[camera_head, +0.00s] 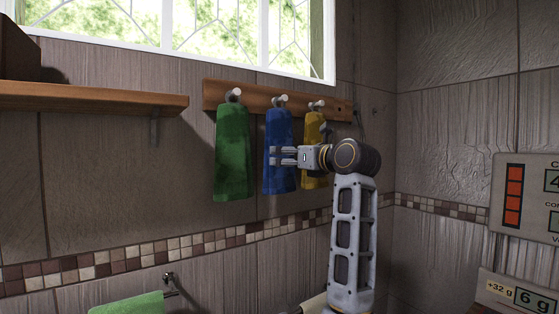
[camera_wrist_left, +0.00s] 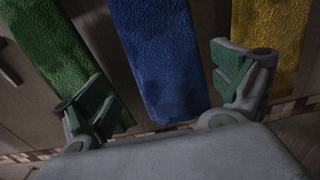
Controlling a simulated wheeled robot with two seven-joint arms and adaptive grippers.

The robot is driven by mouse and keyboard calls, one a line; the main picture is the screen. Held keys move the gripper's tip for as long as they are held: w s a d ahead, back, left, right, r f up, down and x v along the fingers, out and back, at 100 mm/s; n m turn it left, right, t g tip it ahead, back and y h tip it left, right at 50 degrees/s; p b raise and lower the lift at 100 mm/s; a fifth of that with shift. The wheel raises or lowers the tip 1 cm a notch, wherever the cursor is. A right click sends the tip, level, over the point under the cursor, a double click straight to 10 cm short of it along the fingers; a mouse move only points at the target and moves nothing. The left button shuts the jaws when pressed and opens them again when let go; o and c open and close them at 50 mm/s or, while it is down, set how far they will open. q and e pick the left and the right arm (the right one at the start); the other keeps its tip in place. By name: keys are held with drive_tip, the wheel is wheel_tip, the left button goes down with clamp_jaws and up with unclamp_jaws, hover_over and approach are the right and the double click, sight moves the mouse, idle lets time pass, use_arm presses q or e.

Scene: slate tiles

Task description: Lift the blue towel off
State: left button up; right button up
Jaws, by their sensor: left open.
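The blue towel (camera_head: 279,125) hangs from the middle peg of a wooden rack, between a green towel and a yellow towel. My left gripper (camera_head: 273,156) is open, with its fingers across the lower half of the blue towel in the head view. In the left wrist view the blue towel (camera_wrist_left: 162,60) shows between the two spread fingers (camera_wrist_left: 168,90), with space on both sides. I cannot tell whether the fingertips touch it. My right gripper is not in view.
The green towel (camera_head: 233,150) hangs close on the left and the yellow towel (camera_head: 314,130) close on the right. The wooden rack (camera_head: 258,97) is fixed on the tiled wall. A wooden shelf (camera_head: 90,97) juts out at the left. Another green towel (camera_head: 130,304) hangs lower down.

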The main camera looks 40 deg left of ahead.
sight(279, 145)
use_arm(q)
drive_tip(key=shift+a, duration=0.1)
drive_tip(key=p+x, duration=0.1)
drive_tip(key=x, duration=0.1)
drive_tip(key=p+x, duration=0.1)
drive_tip(key=x, duration=0.2)
drive_tip(key=shift+w+f, duration=0.1)
drive_tip(key=shift+w, duration=0.25)
idle(0.4)
drive_tip(key=shift+c, duration=0.4)
drive_tip(key=c, duration=1.1)
